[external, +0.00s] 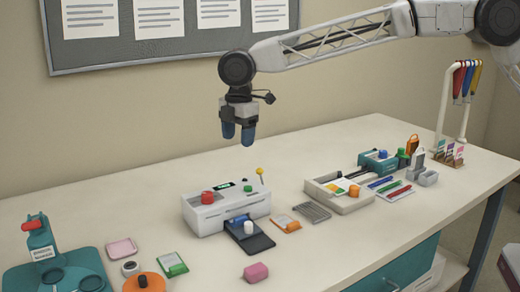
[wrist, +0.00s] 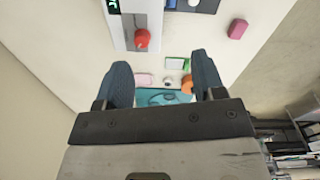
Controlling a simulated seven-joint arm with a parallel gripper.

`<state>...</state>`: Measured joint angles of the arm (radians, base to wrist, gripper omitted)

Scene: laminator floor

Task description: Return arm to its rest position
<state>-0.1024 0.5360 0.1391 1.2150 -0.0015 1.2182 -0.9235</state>
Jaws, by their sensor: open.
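My gripper (external: 238,134) hangs from my arm in the air, well above the table and behind the white laminator (external: 205,215). Its two blue fingers point down, apart, with nothing between them. In the wrist view my gripper (wrist: 163,85) also shows its fingers spread and empty. The laminator has a red knob (external: 207,197), a green display and a yellow-tipped lever. A dark tray with a blue piece and a white knob sits at its front. Part of the laminator (wrist: 122,30) shows at the top of the wrist view.
A teal base with a red-topped post (external: 38,240) stands at the left. A pink block (external: 256,272), a green-edged card (external: 172,264) and an orange disc (external: 145,284) lie in front. A cream tray (external: 350,204) and a hook stand (external: 445,100) are to the right. The air around my gripper is clear.

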